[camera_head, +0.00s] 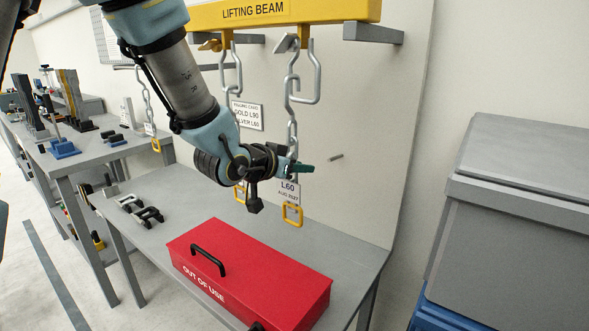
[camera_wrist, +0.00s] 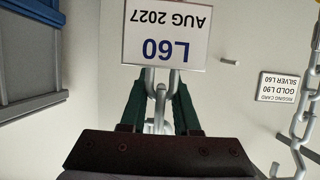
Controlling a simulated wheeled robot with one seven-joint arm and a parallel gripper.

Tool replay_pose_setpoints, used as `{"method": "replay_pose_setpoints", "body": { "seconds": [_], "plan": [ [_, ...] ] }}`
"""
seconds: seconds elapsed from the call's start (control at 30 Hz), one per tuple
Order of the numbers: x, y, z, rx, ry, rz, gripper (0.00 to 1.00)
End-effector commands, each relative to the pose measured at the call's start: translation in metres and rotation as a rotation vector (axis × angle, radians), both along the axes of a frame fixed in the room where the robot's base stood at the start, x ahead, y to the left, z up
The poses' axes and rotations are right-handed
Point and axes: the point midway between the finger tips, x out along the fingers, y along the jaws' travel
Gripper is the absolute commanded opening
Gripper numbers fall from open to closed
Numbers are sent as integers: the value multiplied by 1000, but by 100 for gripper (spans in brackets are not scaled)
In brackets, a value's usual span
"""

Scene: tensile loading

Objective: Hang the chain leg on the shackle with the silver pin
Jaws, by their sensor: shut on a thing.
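My gripper (camera_head: 299,167) is shut on the chain leg tagged L60 (camera_head: 291,134), just above its tag (camera_head: 288,188). The tag also shows upside down in the wrist view (camera_wrist: 165,35), with a grey chain link (camera_wrist: 161,80) between the green fingers (camera_wrist: 160,103). A yellow end link (camera_head: 292,215) hangs below the tag. The chain's upper end is at the right shackle (camera_head: 318,77) under the yellow lifting beam (camera_head: 350,9); I cannot tell whether it is hooked on. The left shackle (camera_head: 238,72) looks gold-pinned; the right pin (camera_head: 286,42) looks greyish.
A rigging card (camera_head: 247,117) reads gold L90, silver L60. A bare peg (camera_head: 336,157) sticks out of the wall. A red toolbox (camera_head: 250,270) marked out of use stands on the grey bench (camera_head: 345,243). Another chain (camera_head: 146,98) hangs far left.

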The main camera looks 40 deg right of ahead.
Motion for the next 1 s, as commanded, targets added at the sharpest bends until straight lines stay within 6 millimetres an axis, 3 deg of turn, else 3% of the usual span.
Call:
{"method": "replay_pose_setpoints", "body": {
  "seconds": [0.57,1.0],
  "plan": [
    [10,-39,3,-6,-2,-1,0],
    [10,-38,-27,-6,-2,0,0]
  ]
}}
